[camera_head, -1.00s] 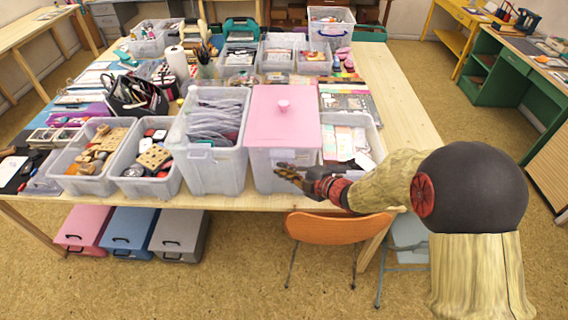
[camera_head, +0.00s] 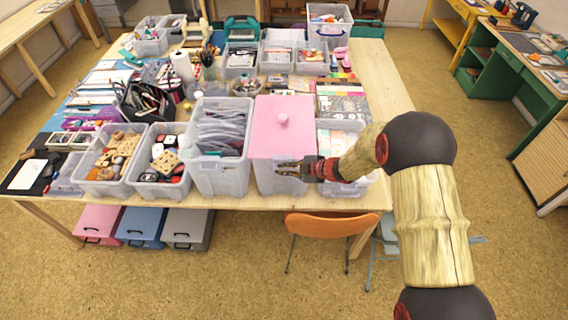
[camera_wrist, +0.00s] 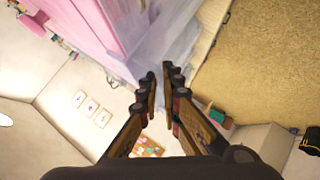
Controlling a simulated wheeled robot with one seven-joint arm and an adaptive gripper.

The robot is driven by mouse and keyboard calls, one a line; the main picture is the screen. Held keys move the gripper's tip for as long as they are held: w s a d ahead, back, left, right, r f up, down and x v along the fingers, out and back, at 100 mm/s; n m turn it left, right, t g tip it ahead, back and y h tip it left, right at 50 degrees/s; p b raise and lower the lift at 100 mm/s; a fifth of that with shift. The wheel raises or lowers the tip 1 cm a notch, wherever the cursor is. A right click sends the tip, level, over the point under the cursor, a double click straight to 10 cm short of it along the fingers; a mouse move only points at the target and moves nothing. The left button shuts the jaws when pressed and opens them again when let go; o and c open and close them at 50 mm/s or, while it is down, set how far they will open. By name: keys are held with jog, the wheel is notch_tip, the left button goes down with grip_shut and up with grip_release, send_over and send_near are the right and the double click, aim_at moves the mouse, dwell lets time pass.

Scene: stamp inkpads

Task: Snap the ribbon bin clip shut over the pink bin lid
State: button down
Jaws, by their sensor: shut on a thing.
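The pink bin lid (camera_head: 270,140) with its round knob lies on the clear ribbon bin (camera_head: 268,182) at the table's front edge. The lid looks flat on the bin. My gripper (camera_head: 287,168) is at the bin's front, just below the lid's front edge. In the wrist view, the lid (camera_wrist: 95,25) and the clear bin wall (camera_wrist: 145,60) lie beyond my fingertips (camera_wrist: 160,80), which are close together with a narrow gap. The ribbon bin clip is see-through and hard to make out; it appears to be between the fingers, and its exact angle cannot be told.
A clear bin of grey packets (camera_head: 220,175) stands close on the left. A low clear bin (camera_head: 345,185) stands on the right, under my forearm. An orange chair (camera_head: 333,226) stands below the table edge. The table's right side (camera_head: 385,90) is mostly bare.

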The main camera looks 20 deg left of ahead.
jog(key=shift+w+r+g+p, duration=0.15)
jog(key=shift+w+g+p, duration=0.15)
jog(key=shift+p, duration=0.85)
jog(key=c, duration=2.3)
grip_release()
jog(key=v, duration=1.2)
jog(key=shift+a+r, duration=0.1)
jog(key=shift+r, duration=0.05)
